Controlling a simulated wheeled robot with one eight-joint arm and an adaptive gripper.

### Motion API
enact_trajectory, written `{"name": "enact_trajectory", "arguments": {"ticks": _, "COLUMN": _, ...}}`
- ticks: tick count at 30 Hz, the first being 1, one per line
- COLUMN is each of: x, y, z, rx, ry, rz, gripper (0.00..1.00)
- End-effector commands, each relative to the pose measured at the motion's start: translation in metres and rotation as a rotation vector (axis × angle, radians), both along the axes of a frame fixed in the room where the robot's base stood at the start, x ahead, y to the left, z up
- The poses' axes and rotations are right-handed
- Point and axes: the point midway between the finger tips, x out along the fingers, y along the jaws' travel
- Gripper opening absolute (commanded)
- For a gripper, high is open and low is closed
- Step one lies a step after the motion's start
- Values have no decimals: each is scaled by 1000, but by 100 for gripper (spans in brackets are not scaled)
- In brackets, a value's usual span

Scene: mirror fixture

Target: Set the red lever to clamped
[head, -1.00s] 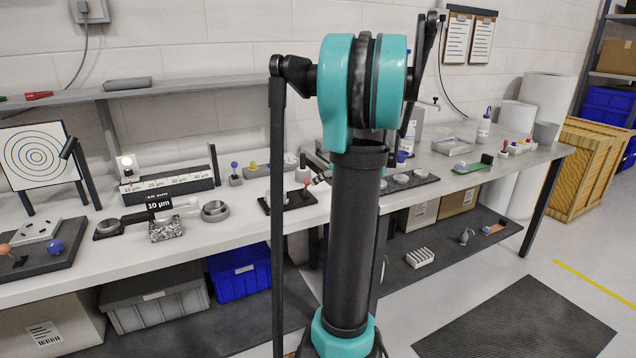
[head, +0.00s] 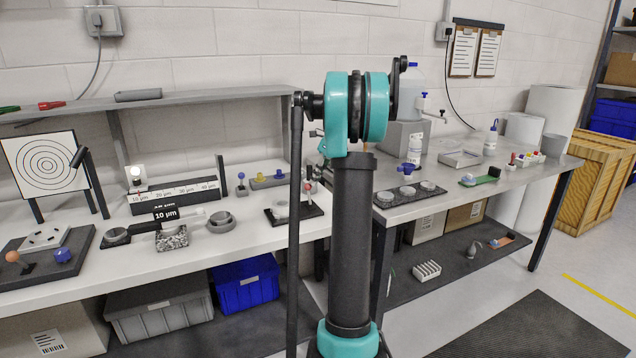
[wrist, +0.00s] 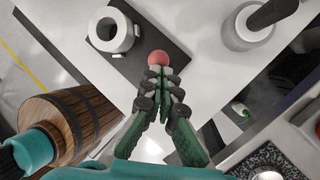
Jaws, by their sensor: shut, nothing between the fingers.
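The red lever shows in the head view as a small red knob (head: 307,187) at the right of a dark base plate (head: 316,211) on the bench, partly behind my arm. In the wrist view its round red knob (wrist: 158,58) lies just beyond my fingertips, over the dark plate (wrist: 176,46). A pale ring-shaped mount (wrist: 112,30) stands on that plate to the left of the knob. My gripper (wrist: 159,84) is shut and empty, its tips close to the knob; I cannot tell whether they touch. The lever's shaft is mostly hidden under the knob and fingers.
A grey round holder (wrist: 246,28) with a dark rod stands right of the plate in the wrist view. In the head view, a 10 µm block (head: 172,237) and a grey ring (head: 220,221) sit left of the lever. A shelf (head: 200,98) runs behind.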

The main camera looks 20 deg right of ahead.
Motion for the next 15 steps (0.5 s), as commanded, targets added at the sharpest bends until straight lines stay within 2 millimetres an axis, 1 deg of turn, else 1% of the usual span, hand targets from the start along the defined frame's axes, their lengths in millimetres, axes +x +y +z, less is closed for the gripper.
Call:
{"name": "enact_trajectory", "arguments": {"ticks": 8, "x": 0, "y": 0, "z": 1, "rx": 0, "ry": -2, "rz": 0, "gripper": 0}}
{"name": "enact_trajectory", "arguments": {"ticks": 15, "x": 0, "y": 0, "z": 9, "rx": 0, "ry": -3, "rz": 1, "gripper": 0}}
